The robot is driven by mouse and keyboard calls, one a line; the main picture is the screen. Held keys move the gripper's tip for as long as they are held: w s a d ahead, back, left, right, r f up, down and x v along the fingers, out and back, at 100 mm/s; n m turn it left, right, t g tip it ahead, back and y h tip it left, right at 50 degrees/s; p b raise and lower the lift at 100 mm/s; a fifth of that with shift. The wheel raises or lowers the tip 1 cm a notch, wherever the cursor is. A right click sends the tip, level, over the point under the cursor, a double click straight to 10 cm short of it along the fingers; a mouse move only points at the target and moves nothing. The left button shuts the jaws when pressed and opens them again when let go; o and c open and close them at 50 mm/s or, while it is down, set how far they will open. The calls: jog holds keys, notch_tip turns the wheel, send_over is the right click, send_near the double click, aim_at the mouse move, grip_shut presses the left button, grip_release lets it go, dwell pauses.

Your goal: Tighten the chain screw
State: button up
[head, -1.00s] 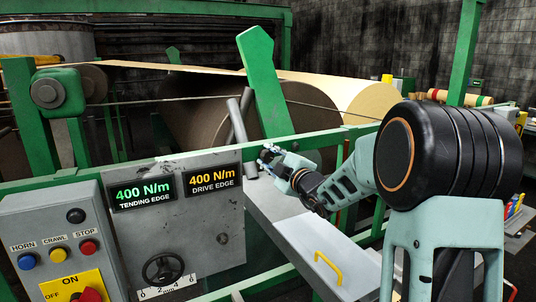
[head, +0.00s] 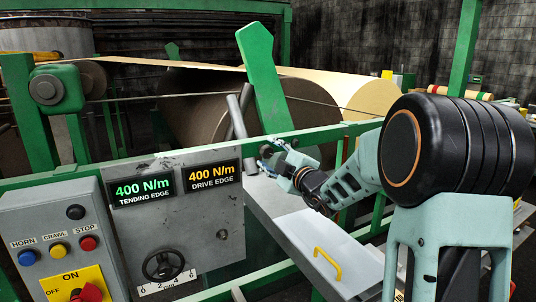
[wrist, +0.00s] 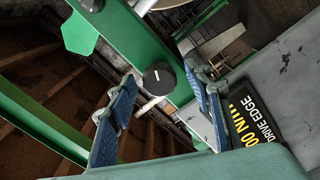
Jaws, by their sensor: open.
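My gripper (head: 268,156) is open beside the green rail, right of the panel with the two 400 N/m displays. In the wrist view its blue-padded fingers (wrist: 160,76) stand apart with nothing held between them. A round black knob (wrist: 157,77) with a white mark shows on a green bar, in the gap between the fingertips in that view. A short pale pin (wrist: 150,104) shows just below the knob. I cannot tell which of these, if either, is the chain screw, nor how far the fingers are from them.
The green rail (head: 300,133) crosses in front of the large roll (head: 205,105). The displays panel (head: 215,225) carries a black handwheel (head: 163,266) over a mm scale. A control box (head: 50,225) stands at left. A grey cover with a yellow handle (head: 327,264) lies below my arm.

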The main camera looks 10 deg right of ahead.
jog(key=v, duration=1)
jog(key=shift+s+d, duration=0.15)
jog(key=shift+s, duration=0.25)
